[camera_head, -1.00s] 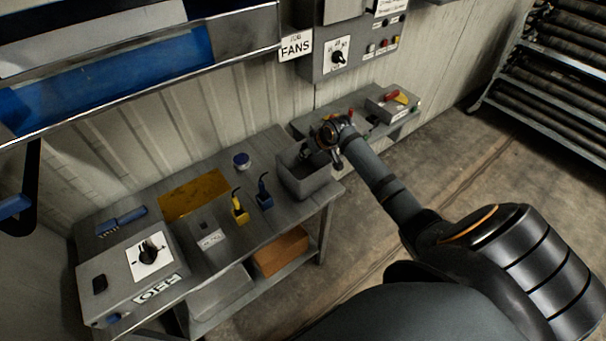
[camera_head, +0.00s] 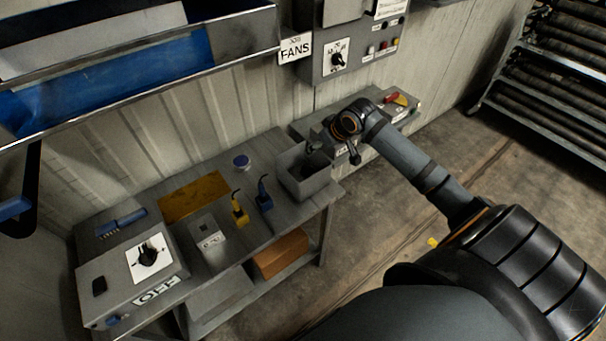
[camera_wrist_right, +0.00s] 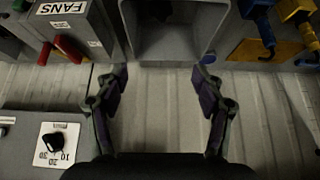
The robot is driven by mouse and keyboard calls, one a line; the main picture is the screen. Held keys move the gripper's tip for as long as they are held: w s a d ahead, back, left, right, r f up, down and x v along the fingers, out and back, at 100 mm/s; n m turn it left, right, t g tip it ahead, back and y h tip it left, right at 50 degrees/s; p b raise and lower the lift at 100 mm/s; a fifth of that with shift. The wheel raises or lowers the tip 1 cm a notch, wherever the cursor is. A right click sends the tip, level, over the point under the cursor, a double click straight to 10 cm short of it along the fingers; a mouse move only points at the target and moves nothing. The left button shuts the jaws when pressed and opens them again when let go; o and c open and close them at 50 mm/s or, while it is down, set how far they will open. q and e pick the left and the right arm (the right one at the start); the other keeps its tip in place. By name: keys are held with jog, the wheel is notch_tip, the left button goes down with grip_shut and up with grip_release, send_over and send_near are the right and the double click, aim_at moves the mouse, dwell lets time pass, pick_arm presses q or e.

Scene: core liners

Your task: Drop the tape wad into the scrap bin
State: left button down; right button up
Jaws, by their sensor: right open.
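The scrap bin appears to be the grey open-topped box (camera_head: 304,186) at the right end of the workbench; it also shows at the top of the wrist view (camera_wrist_right: 176,50). My right gripper (camera_head: 335,152) is beside the bin, above its right back side. In the wrist view the right gripper (camera_wrist_right: 160,78) is open, with nothing between its fingers. I cannot make out the tape wad for certain. A small yellow thing (camera_head: 432,241) lies on the floor beside my right arm; I cannot tell what it is. My left gripper is not in view.
On the bench (camera_head: 225,240) are a blue plug (camera_head: 264,197), a yellow plug (camera_head: 239,213), a blue round tin (camera_head: 241,162), a yellow sheet (camera_head: 194,196) and a switch box (camera_head: 135,275). A fans control panel (camera_head: 340,55) hangs behind. Pipe racks (camera_head: 560,80) stand right.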

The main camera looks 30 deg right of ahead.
jog(key=shift+v, duration=1.1)
jog(key=shift+a, duration=0.1)
